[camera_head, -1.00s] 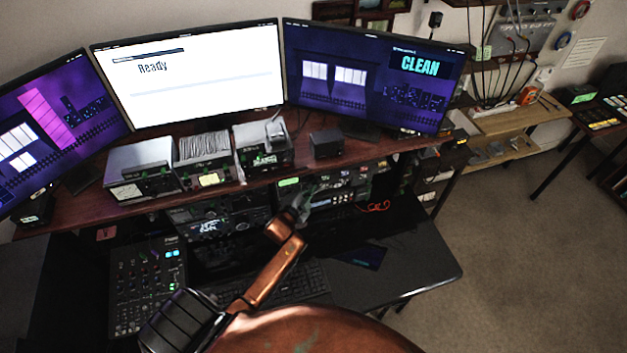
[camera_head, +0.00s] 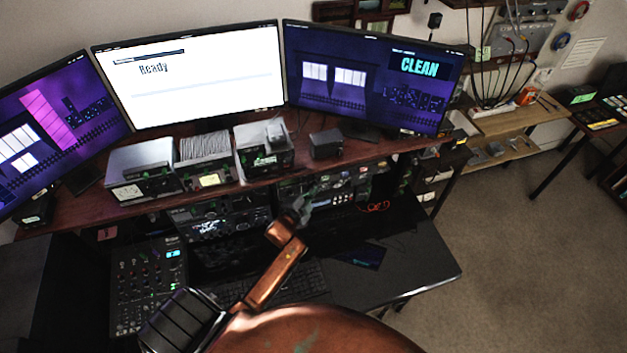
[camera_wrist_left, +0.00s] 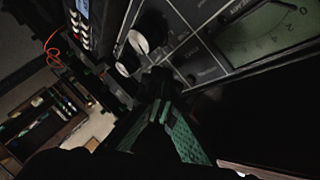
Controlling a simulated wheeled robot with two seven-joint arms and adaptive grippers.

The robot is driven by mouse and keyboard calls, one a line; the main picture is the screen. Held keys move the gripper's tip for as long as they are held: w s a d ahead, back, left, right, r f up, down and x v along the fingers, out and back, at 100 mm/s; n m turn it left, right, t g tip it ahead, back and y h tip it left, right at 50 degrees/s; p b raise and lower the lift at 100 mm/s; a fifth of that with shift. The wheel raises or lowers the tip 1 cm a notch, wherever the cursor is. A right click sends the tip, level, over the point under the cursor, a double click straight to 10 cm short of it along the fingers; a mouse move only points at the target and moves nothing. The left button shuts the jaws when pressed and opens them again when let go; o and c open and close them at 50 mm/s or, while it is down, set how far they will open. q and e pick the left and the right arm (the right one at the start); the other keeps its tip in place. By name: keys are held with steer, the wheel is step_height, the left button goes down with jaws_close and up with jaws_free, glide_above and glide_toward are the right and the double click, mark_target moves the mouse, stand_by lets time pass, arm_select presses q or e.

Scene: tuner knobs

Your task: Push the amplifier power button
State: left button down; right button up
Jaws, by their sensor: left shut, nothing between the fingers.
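My left gripper (camera_head: 301,205) is shut and empty, at the front of the equipment rack (camera_head: 335,188) under the desk shelf. In the left wrist view its green-padded fingers (camera_wrist_left: 160,110) point at a dark equipment panel (camera_wrist_left: 200,60). The panel carries a pale-topped knob (camera_wrist_left: 146,34), a smaller knob (camera_wrist_left: 128,62) and a greenish needle meter (camera_wrist_left: 270,35). The fingertips are close to the panel's lower edge; whether they touch it I cannot tell. I cannot make out which control is the amplifier power button; the fingers may hide it. My right gripper is not in view.
Three monitors stand behind the wooden shelf (camera_head: 400,150), which bears several boxy devices. A mixer (camera_head: 145,285) and keyboard (camera_head: 300,283) lie on the black desk (camera_head: 415,262). A red cable (camera_head: 376,207) lies right of my gripper. Open floor is at right.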

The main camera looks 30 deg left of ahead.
arm_select(q)
steer(key=shift+s+d+p, duration=0.4)
steer(key=shift+s+d, duration=0.55)
steer(key=shift+d, duration=0.2)
steer(key=shift+s+d+p, duration=0.4)
steer(key=shift+s+d, duration=0.55)
steer(key=shift+d, duration=0.2)
